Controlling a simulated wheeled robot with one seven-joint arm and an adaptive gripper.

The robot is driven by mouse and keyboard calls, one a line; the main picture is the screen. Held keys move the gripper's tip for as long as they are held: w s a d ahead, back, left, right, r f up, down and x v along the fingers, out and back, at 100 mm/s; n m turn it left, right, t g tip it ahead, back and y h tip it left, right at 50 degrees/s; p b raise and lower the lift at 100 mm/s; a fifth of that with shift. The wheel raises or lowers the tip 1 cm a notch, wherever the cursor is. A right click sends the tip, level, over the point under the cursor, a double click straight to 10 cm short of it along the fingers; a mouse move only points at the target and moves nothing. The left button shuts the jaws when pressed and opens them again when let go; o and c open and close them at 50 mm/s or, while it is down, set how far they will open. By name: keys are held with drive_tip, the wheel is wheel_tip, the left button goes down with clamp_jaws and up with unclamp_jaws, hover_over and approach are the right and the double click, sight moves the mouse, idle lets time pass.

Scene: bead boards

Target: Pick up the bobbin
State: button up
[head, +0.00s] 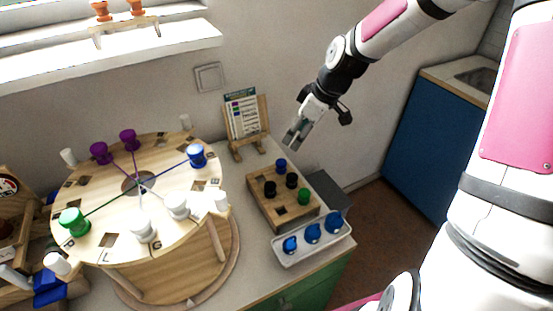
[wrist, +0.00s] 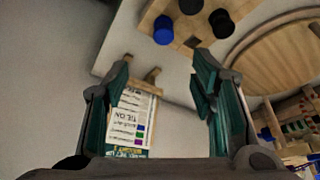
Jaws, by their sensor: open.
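My gripper (head: 294,138) hangs open and empty above the back of the counter, over and behind a wooden block (head: 262,206). The block holds a blue bobbin (head: 281,165), two black bobbins (head: 291,180) and a green bobbin (head: 303,196). In the wrist view the open fingers (wrist: 163,78) have nothing between them; a blue bobbin (wrist: 163,30) and a black bobbin (wrist: 222,23) stand beyond them. A white tray (head: 284,262) holds three blue bobbins (head: 312,233). Which bobbin is meant cannot be told.
A round wooden board (head: 125,181) at left carries purple, blue, green and white bobbins. A card on a wooden stand (head: 244,118) is behind; the card also shows in the wrist view (wrist: 134,120). A grey box (head: 329,190) stands right of the block.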

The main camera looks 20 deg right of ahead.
drive_tip(key=b, duration=0.1)
approach(281, 162)
drive_tip(key=x, duration=0.5)
drive_tip(key=shift+w+d+r, duration=0.1)
drive_tip(key=shift+w+d, duration=0.05)
drive_tip(key=shift+w, duration=0.25)
drive_tip(key=shift+s+x, duration=0.2)
drive_tip(key=shift+x, duration=1.15)
drive_tip(key=shift+s+x, duration=0.15)
drive_tip(key=shift+x, duration=1.2)
clamp_jaws()
